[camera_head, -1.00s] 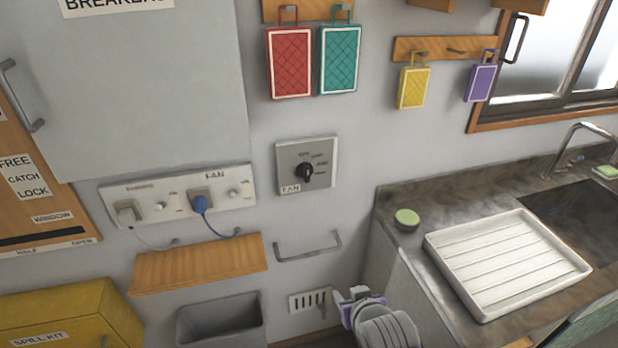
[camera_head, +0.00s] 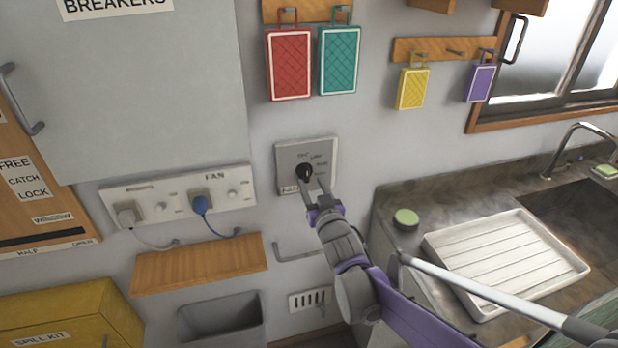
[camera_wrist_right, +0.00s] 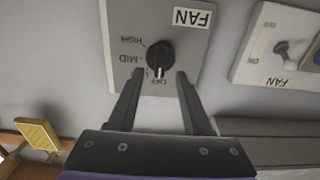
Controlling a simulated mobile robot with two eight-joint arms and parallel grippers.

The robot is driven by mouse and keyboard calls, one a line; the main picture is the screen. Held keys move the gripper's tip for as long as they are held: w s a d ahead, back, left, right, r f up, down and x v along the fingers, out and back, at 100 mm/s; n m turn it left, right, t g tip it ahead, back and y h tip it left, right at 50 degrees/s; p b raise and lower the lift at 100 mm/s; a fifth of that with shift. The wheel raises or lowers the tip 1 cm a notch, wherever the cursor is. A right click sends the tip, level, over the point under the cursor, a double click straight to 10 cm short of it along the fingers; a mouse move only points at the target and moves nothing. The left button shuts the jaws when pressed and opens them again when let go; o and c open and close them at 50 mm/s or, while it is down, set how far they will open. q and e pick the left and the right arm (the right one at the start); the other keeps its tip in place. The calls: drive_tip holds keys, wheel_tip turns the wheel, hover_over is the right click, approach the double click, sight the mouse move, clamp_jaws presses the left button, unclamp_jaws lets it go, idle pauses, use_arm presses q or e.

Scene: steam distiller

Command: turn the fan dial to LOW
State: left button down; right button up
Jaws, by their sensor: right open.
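The fan dial (camera_head: 304,172) is a round black knob on a grey wall plate (camera_head: 286,156) labelled FAN. My right gripper (camera_head: 313,187) is at the plate, just below the knob in the head view. In the right wrist view its open fingers (camera_wrist_right: 161,76) lie to either side of the knob's pointer end, with nothing held. Contact cannot be told. My left gripper is not in view.
A socket panel (camera_head: 178,212) with a blue plug (camera_head: 200,203) is left of the dial. A wooden shelf (camera_head: 200,265) and wall handle (camera_head: 290,256) are below. Red (camera_head: 290,64) and teal (camera_head: 339,60) hanging pads are above. A counter with a white drying tray (camera_head: 505,262) stands right.

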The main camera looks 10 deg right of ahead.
sight(307, 175)
drive_tip(key=shift+w, duration=1.65)
clamp_jaws()
